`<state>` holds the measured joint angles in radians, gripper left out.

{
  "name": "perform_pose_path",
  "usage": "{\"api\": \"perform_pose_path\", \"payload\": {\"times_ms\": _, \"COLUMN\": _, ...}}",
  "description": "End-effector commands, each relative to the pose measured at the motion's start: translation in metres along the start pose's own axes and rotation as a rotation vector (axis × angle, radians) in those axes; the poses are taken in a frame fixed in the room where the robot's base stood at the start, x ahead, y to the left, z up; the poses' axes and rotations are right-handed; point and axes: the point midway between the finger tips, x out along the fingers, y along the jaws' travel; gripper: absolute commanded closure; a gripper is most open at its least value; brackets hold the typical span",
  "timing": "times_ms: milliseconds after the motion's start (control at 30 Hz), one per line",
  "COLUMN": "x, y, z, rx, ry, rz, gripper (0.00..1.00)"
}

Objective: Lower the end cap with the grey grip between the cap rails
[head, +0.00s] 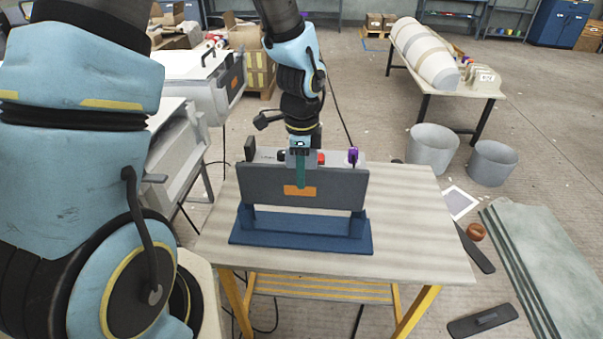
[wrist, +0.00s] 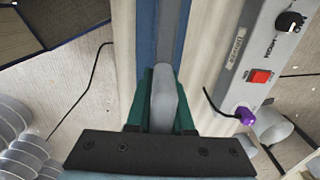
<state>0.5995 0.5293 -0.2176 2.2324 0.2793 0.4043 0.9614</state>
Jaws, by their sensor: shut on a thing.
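The end cap looks like the upright dark grey panel (head: 265,188) with an orange label, in the middle of the table in the head view. My gripper (head: 300,168) is above its middle, with a green finger in front of the panel. In the wrist view my green fingers (wrist: 161,100) are shut on the grey grip (wrist: 163,95). The blue stand (head: 300,243) with the cap rails is directly under the panel. Its blue strips (wrist: 145,35) show beside the grey edge in the wrist view. I cannot tell whether the panel's lower edge touches the stand.
A light grey control box (wrist: 262,75) with a red switch and a purple piece (head: 352,156) stands just behind the panel. The pale tabletop (head: 415,230) is clear to the right. A white machine (head: 200,80) is at the left. Grey bins (head: 432,148) stand behind right.

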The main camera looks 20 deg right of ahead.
Motion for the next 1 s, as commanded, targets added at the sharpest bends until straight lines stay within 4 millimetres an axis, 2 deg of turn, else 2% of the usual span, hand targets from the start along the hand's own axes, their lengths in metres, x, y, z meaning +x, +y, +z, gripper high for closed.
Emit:
{"api": "perform_pose_path", "payload": {"times_ms": 600, "x": -0.0002, "y": -0.0003, "z": 0.0000, "rx": 0.001, "ry": 0.000, "rz": -0.001, "gripper": 1.00}}
{"api": "perform_pose_path", "payload": {"times_ms": 1000, "x": 0.0082, "y": -0.0002, "z": 0.0000, "rx": 0.001, "ry": 0.000, "rz": -0.001, "gripper": 1.00}}
